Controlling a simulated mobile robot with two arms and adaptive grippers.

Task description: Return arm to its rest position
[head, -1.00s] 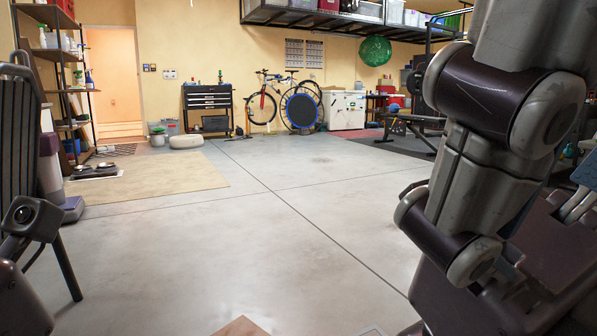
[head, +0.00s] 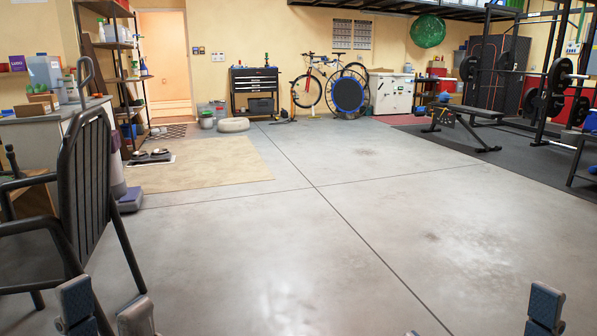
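My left gripper (head: 106,309) is at the lower left edge of the head view. Its two fingertips stand apart with nothing between them. Of my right gripper (head: 545,306), a fingertip shows at the lower right edge; the rest is cut off by the frame, so I cannot tell how far it is open. No arm links cross the middle of the view.
A black metal chair (head: 85,195) stands close on the left, near the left gripper. A grey workbench (head: 50,135) is behind it. A weight bench (head: 470,112) and squat rack (head: 545,80) stand at the right. The concrete floor (head: 300,235) ahead is clear.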

